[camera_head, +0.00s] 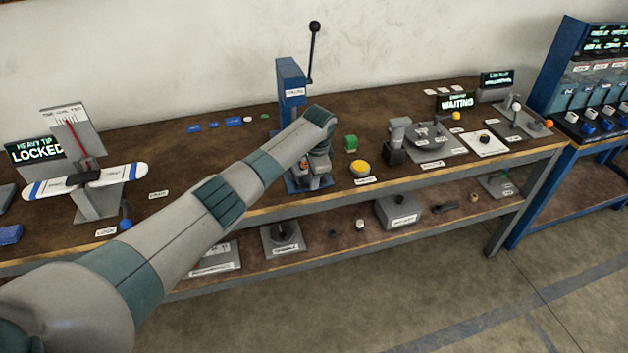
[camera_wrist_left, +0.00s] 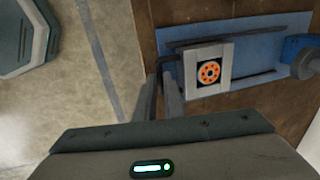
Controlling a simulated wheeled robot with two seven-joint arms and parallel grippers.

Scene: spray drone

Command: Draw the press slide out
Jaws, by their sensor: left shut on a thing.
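The press is a blue upright frame (camera_head: 291,90) on the bench, with a dark lever topped by a black ball. Its slide is a pale square block (camera_wrist_left: 195,66) carrying an orange ringed disc (camera_wrist_left: 209,72), and it sits on the blue press base (camera_wrist_left: 262,38) in the left wrist view. A dark handle (camera_wrist_left: 163,62) sticks out from the slide's bench-edge side. My left gripper (camera_wrist_left: 163,80) is shut on this handle. In the head view the left gripper (camera_head: 318,160) is in front of the press, and the forearm hides part of the base. My right gripper is not in view.
A propeller stand (camera_head: 93,178) with a LOCKED screen is at the left. The bench's front edge and lower shelf run below the arm. Open floor lies in front.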

